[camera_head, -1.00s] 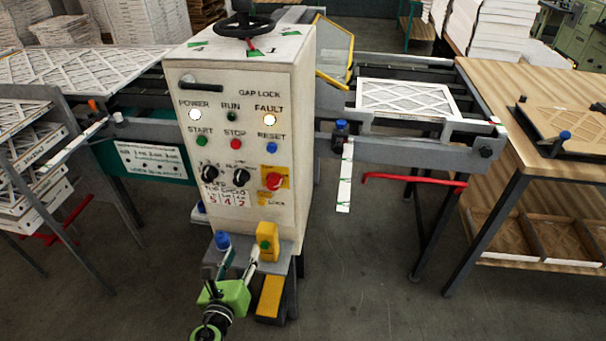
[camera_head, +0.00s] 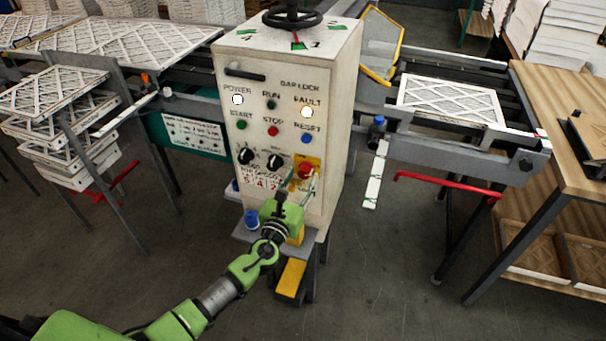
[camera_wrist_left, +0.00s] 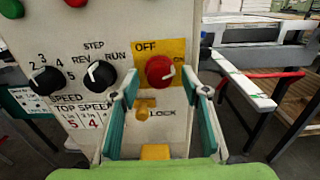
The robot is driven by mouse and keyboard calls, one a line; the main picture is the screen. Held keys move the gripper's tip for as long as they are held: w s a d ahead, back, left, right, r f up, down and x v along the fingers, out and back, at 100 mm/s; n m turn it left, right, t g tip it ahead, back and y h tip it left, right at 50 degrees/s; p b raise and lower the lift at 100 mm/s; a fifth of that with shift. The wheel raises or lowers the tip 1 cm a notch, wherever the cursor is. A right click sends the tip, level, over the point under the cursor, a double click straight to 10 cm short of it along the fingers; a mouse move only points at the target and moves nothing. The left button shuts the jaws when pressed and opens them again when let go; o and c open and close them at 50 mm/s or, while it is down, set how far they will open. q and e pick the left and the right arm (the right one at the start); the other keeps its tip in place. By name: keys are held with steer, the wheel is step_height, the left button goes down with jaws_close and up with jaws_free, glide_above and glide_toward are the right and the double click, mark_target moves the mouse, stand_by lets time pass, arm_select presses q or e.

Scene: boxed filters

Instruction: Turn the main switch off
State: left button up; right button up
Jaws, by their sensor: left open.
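The main switch is a red round knob (camera_head: 305,171) on a yellow plate with an OFF label at the top, low on the right of the white control box. In the left wrist view the red knob (camera_wrist_left: 160,70) shows close up, with "ON" partly visible to its right. A yellow lock tab (camera_wrist_left: 147,106) sits below it. My left gripper (camera_head: 298,188) is open and empty, pointing at the panel just below the knob. In the wrist view its two teal fingers (camera_wrist_left: 165,93) stand either side of the knob's lower area; contact cannot be told. My right gripper is out of view.
Two black selector knobs (camera_wrist_left: 100,75) sit left of the switch. START, STOP (camera_head: 272,131) and RESET buttons are above. The POWER (camera_head: 237,99) and FAULT lamps glow. A small shelf with a blue knob (camera_head: 251,219) juts out below the panel.

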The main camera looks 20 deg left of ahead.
arm_select(q)
steer(key=shift+w, duration=0.9)
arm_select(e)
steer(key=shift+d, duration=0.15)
arm_select(q)
steer(key=shift+c, duration=0.2)
steer(key=c, duration=1)
steer(key=shift+c, duration=0.2)
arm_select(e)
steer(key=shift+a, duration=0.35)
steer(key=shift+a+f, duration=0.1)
